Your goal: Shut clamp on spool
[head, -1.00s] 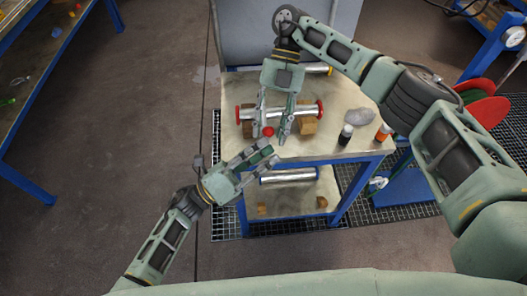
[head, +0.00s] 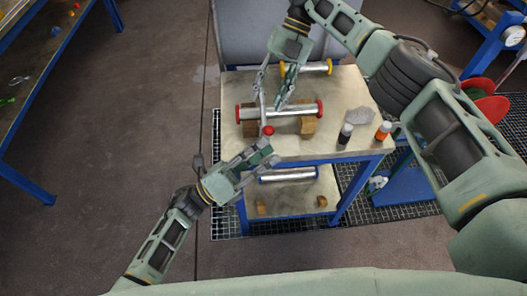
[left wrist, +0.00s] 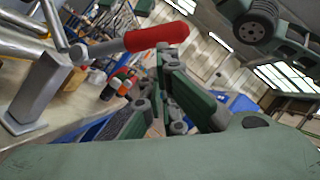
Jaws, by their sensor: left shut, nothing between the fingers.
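The spool (head: 285,111), a silver tube with red ends, lies across wooden blocks on the cart top. The clamp's red handle (head: 268,130) stands at the front edge, just left of the spool's middle. In the left wrist view the red handle (left wrist: 155,37) joins a grey lever beside a grey upright (left wrist: 38,92). My left gripper (head: 268,157) is shut and empty, just below and in front of the handle. My right gripper (head: 273,93) is open above and behind the spool, fingers apart and pointing down. The clamp's jaw is too small to read.
A yellow-ended spool (head: 312,68) lies behind, and a blue-ended one (head: 288,176) is on the lower shelf. A grey rag (head: 360,116), a black-capped bottle (head: 345,134) and an orange bottle (head: 383,132) stand at the right. Open floor is at the left.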

